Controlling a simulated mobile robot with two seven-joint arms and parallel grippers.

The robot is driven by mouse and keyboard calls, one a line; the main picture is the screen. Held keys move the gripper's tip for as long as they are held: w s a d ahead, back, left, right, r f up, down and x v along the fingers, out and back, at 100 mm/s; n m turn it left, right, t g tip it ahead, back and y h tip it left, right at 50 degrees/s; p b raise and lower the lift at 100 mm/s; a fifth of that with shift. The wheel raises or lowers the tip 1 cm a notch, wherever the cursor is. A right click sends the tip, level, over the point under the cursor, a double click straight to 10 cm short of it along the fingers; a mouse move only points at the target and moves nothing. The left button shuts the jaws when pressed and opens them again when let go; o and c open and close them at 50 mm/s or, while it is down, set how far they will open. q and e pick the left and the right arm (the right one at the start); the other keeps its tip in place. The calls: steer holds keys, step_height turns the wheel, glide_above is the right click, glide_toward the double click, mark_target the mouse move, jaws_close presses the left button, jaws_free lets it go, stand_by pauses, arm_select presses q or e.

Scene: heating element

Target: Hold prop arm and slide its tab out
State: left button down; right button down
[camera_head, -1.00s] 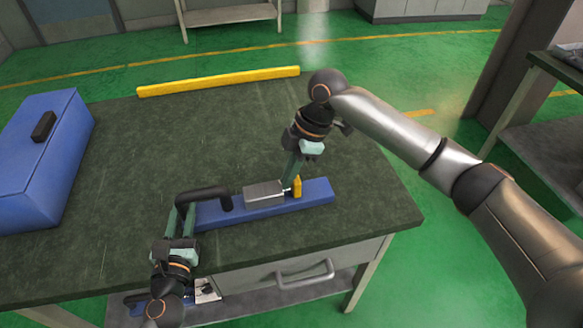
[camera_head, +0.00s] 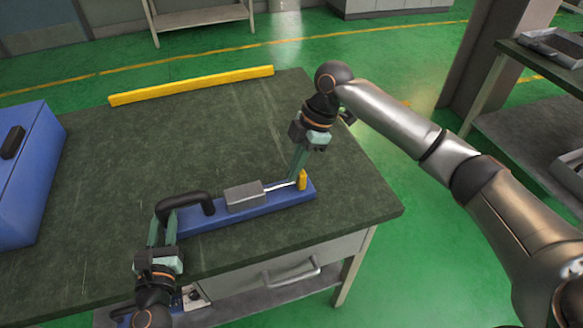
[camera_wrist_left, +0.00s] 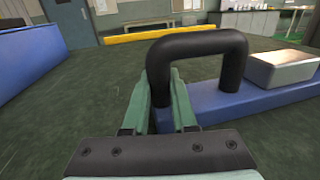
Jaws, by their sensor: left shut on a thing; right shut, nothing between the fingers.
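A blue base (camera_head: 215,218) lies along the table's front edge. It carries a black U-shaped handle (camera_head: 186,198), a grey block (camera_head: 245,194) and a yellow upright piece (camera_head: 302,180) near its right end. A thin pale rod (camera_head: 279,185) shows between block and yellow piece. I cannot tell which part is the prop arm. My left gripper (camera_head: 163,221) is shut on the handle's left leg; the handle also shows in the left wrist view (camera_wrist_left: 200,45). My right gripper (camera_head: 291,177) is shut and empty, its tips at the yellow piece's left side; contact is unclear.
The dark green table (camera_head: 120,150) is clear behind the base. A blue box (camera_head: 35,175) stands at the left, and a yellow bar (camera_head: 190,86) lies along the back edge. A drawer handle (camera_head: 290,275) juts from the table's front.

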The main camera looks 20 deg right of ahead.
arm_select(q)
steer(key=shift+a, duration=0.2)
steer(key=shift+d, duration=0.1)
arm_select(e)
steer(key=v, duration=1)
arm_select(q)
steer(key=c, duration=0.6)
jaws_free()
steer(key=shift+c, duration=0.2)
